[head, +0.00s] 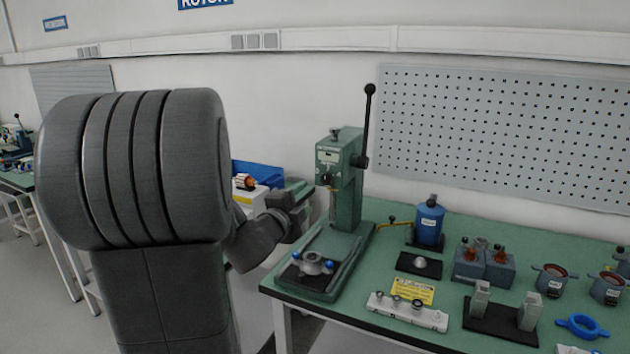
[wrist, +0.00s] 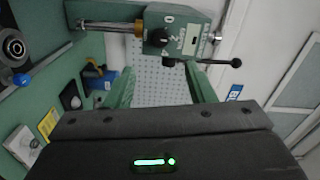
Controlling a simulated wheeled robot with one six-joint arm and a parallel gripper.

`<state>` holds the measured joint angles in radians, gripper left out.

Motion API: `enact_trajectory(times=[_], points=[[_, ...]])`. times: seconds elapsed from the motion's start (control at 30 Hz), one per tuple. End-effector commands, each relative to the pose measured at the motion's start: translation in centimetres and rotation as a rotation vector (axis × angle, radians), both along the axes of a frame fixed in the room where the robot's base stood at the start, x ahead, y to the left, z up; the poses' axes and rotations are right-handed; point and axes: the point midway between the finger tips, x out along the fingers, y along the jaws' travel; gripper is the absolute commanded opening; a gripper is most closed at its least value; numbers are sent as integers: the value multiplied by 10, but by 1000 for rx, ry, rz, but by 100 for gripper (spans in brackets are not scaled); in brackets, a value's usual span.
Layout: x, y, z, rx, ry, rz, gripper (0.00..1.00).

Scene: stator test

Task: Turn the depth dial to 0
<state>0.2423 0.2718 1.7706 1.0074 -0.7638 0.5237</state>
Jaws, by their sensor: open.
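The green press (head: 347,205) stands upright on the workbench. Its dark depth dial (wrist: 157,38) shows on the press head near the top of the wrist view, with a white 0 and other marks around it; which mark it points at is too small to read. In the head view the dial (head: 327,180) is tiny, on the press's left-facing side. My gripper (head: 304,193) is beside the press head, left of it. In the wrist view my gripper (wrist: 160,78) has its two green fingers apart with nothing between them, and the dial lies beyond the gap, apparently untouched.
The press's black lever (head: 368,120) rises at its right. A round metal part (head: 312,264) sits on the press base. A blue can (head: 430,222), a white block with rings (head: 408,312) and a black fixture (head: 500,322) stand to the right. A blue bin (head: 258,173) is behind my arm.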

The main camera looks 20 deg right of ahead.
Motion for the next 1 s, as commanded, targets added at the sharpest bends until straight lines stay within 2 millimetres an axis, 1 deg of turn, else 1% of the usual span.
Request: enact_trajectory(times=[0.03,0.3,0.5,0.7,1.0], points=[[6,-9,0,0,2,-3,49],[42,-51,0,0,3,-1,49],[64,-75,0,0,2,1,49],[75,-87,0,0,2,2,49],[76,-89,0,-1,2,3,49]])
